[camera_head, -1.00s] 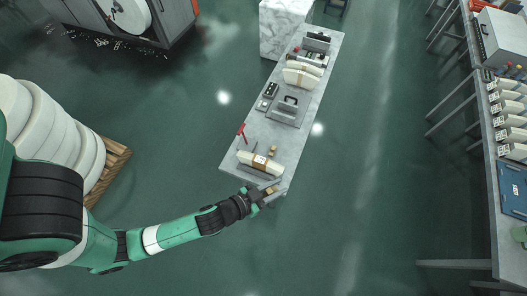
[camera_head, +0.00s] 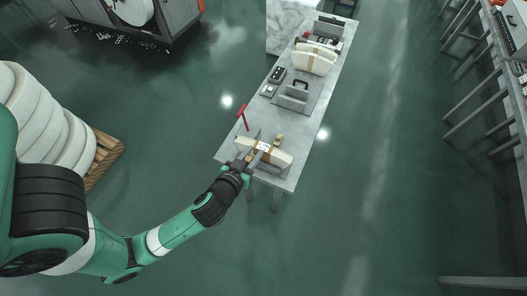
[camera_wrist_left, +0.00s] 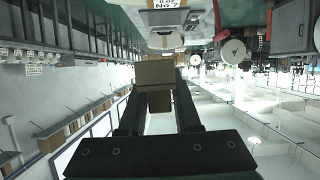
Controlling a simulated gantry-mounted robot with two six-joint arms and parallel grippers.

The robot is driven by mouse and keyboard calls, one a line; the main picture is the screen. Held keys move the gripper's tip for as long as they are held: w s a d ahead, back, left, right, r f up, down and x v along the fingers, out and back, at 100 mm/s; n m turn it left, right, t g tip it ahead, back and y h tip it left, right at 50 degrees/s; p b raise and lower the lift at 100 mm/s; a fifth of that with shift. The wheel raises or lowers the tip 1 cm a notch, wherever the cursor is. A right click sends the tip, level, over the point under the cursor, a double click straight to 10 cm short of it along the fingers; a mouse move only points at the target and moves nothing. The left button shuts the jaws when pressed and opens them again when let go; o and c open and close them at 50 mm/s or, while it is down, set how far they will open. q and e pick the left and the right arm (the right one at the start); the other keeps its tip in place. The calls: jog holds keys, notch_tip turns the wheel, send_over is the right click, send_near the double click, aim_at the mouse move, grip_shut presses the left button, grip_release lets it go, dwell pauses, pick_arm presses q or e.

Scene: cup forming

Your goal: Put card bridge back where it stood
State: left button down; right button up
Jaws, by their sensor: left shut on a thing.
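My left gripper (camera_head: 258,144) is over the near end of the grey table (camera_head: 226,150), beside a cream cup stack (camera_head: 281,158) with a brown band and a white label (camera_head: 264,147). In the left wrist view, the left gripper (camera_wrist_left: 160,100) is shut on a tan, T-shaped card piece, which I take for the card bridge (camera_wrist_left: 155,73). In the head view, the fingers largely hide this piece. A small tan block (camera_head: 279,138) stands behind the stack. Whether the held piece touches the stack or table, I cannot tell. My right gripper is not in view.
Farther along are a grey plate with a handle (camera_head: 297,92), dark small boxes and another cream stack (camera_head: 314,62).

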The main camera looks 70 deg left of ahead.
pick_arm(q)
jog(key=shift+w+a+f+b, duration=0.5)
jog(key=shift+a+f+b, duration=0.2)
jog(key=shift+b, duration=0.45)
jog(key=x, duration=0.4)
jog(key=s+f+b+x, duration=0.1)
jog(key=x, duration=0.3)
jog(key=f+b+x, duration=0.1)
jog(key=x, duration=0.3)
jog(key=shift+s+a+f, duration=0.1)
jog(key=shift+a+f, duration=0.15)
jog(key=shift+a, duration=0.05)
jog(key=f, duration=0.1)
jog(key=f+b, duration=0.1)
jog(key=w+a+f+b, duration=0.1)
jog(key=shift+w+a+f, duration=0.1)
jog(key=shift+f, duration=0.6)
